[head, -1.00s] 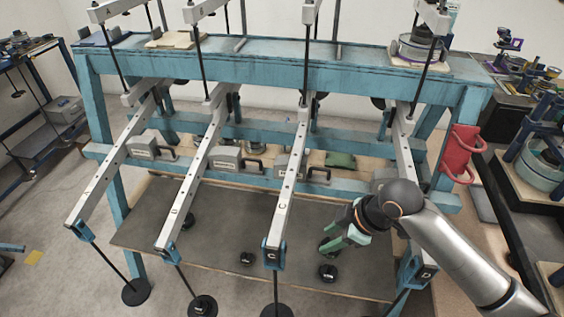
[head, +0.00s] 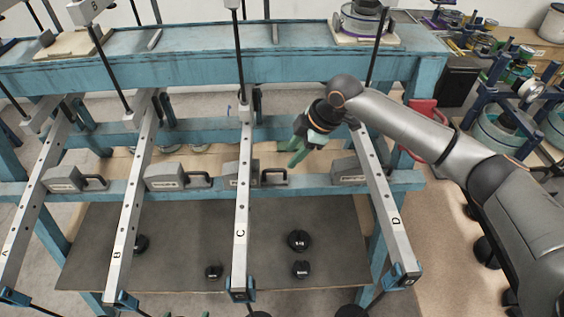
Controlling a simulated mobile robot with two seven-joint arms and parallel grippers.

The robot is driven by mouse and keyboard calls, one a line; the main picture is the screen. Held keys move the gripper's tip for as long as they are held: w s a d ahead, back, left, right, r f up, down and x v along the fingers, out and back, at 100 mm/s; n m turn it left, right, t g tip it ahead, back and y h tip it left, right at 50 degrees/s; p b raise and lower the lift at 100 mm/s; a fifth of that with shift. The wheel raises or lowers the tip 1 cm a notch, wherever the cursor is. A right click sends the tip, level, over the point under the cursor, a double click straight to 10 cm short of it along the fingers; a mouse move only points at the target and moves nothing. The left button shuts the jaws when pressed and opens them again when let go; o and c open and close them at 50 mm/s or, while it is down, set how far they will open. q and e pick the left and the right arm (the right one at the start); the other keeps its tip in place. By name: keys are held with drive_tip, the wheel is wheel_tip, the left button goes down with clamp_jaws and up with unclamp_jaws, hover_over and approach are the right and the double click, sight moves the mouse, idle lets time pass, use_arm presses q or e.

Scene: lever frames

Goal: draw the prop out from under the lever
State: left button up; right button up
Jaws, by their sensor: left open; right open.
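Four-holed-looking steel levers slope toward me, lettered A (head: 22,210), B (head: 130,210), C (head: 243,205) and D (head: 382,205). Several grey blocks with black handles sit along the blue lower rail: one beside A (head: 64,179), one beside B (head: 163,177), one at C (head: 238,174) and one by D (head: 349,170). I cannot tell which is the prop. My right gripper (head: 291,153), with green fingers, is open and empty between levers C and D, above the rail. Only green tips of my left gripper (head: 187,315) show at the bottom edge; it is open.
Black round weights lie on the dark board: one (head: 298,240), another (head: 301,269) and a smaller one (head: 213,272). The blue beam (head: 200,68) crosses behind with hanging rods. A red object (head: 424,115) is at the right post. Board between B and C is mostly clear.

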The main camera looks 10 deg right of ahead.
sight(283, 171)
drive_tip(key=x, duration=0.7)
clamp_jaws()
drive_tip(key=shift+r, duration=0.1)
idle(1.2)
